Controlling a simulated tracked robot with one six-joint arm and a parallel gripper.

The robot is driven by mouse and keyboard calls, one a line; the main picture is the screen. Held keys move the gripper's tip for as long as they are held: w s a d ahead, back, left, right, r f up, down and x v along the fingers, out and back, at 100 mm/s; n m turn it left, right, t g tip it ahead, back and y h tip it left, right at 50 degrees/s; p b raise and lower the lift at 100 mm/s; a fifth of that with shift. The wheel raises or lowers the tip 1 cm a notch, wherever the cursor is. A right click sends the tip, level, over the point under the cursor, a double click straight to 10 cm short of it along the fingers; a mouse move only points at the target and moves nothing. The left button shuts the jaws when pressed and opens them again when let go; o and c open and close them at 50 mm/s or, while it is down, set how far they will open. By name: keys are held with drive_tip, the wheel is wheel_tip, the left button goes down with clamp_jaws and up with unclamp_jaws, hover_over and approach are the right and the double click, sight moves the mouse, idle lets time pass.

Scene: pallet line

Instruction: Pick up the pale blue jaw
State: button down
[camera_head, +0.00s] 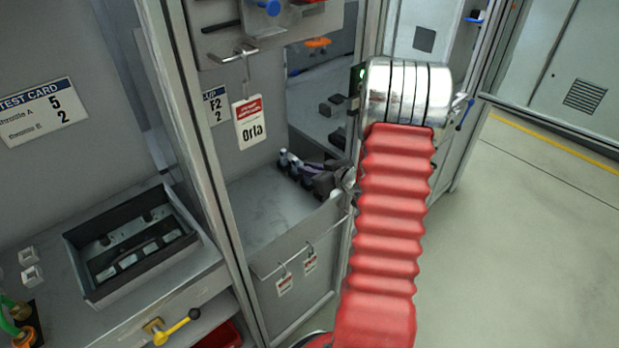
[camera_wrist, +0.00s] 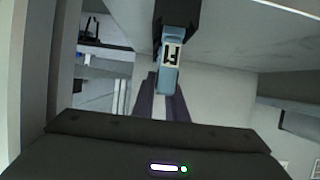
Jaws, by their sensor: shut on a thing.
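The pale blue jaw (camera_wrist: 168,78) carries a white label with a dark letter F and shows at the upper middle of the wrist view. My gripper (camera_wrist: 163,88) is shut on its near end, with one dark finger on each side. A black part (camera_wrist: 176,14) is at the jaw's far end; I cannot tell whether it belongs to the jaw or only touches it. In the head view my gripper (camera_head: 290,164) is low over the grey bench inside the middle bay, partly behind my arm. The jaw is too small there to make out clearly.
The grey bench top (camera_head: 255,208) is bare left of my gripper. A post (camera_head: 200,150) divides it from the left bench, where a dark open tray (camera_head: 92,292) stands. A red and white "Orla" tag (camera_head: 250,122) hangs above. Open floor (camera_head: 535,220) lies to the right.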

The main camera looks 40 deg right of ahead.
idle(0.4)
drive_tip(key=shift+r, duration=1.8)
drive_tip(key=s+a, duration=0.3)
drive_tip(key=a, duration=0.5)
drive_tip(key=s+a, duration=0.3)
drive_tip(key=a, duration=0.5)
drive_tip(key=shift+a, duration=0.4)
drive_tip(key=shift+a, duration=0.1)
